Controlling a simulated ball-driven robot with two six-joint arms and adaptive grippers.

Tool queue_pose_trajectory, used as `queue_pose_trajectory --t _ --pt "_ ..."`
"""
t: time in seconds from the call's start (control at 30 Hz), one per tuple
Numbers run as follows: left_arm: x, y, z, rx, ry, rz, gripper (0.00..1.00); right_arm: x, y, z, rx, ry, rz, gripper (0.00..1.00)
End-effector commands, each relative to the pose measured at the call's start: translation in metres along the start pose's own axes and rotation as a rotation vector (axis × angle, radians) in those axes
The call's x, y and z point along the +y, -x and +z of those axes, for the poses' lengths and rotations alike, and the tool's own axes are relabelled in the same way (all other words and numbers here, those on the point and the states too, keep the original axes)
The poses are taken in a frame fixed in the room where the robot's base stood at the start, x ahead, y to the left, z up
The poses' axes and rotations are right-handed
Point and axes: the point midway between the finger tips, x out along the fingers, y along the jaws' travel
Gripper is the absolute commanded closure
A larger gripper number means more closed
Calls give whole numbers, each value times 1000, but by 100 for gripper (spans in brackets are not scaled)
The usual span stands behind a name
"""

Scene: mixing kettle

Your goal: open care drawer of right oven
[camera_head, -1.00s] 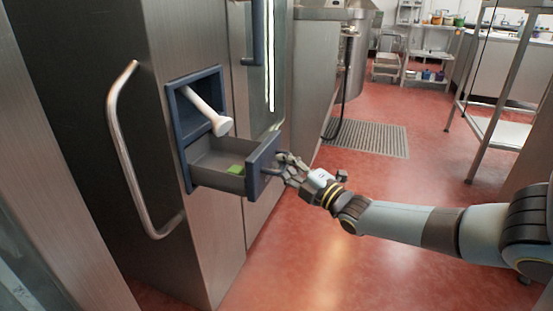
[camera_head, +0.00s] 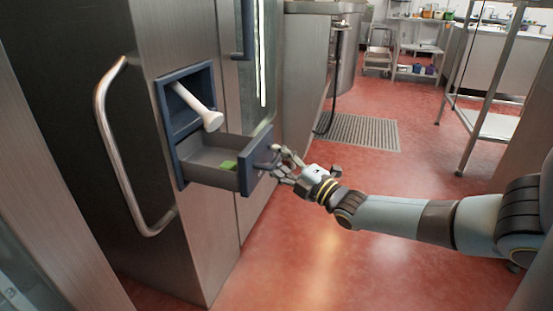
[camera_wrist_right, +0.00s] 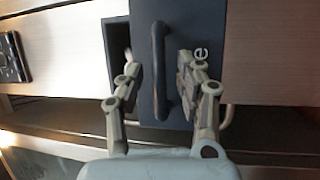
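The care drawer (camera_head: 214,179) of the oven is pulled out of its dark blue frame, with a green piece (camera_head: 228,165) inside. Its blue front (camera_head: 247,174) carries a dark bar handle, which stands upright in the right wrist view (camera_wrist_right: 159,72). My right gripper (camera_head: 279,163) is at this handle. In the right wrist view, the fingers (camera_wrist_right: 158,85) are spread, one on each side of the handle, with a gap visible on the left side. The right finger is close to the handle; contact cannot be told. My left gripper is not in view.
A white nozzle-like part (camera_head: 197,106) hangs in the opening above the drawer. A curved metal door handle (camera_head: 110,145) sticks out at the left. A floor grate (camera_head: 360,132) and a metal table (camera_head: 488,125) stand beyond. The red floor (camera_head: 300,250) in front is clear.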

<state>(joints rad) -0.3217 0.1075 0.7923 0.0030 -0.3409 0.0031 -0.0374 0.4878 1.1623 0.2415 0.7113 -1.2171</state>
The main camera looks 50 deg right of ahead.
Motion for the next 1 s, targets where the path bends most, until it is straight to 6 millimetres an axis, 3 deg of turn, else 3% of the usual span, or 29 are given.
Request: queue_pose_trajectory --t 0.3,0.5,0.7,1.0 --pt "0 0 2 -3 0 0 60 -2 68 0 1 0 -6 64" --pt "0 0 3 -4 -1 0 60 -1 101 0 1 1 -3 64" --pt "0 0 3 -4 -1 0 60 0 113 0 1 1 0 64" --pt "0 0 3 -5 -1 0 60 0 113 0 0 1 0 64"
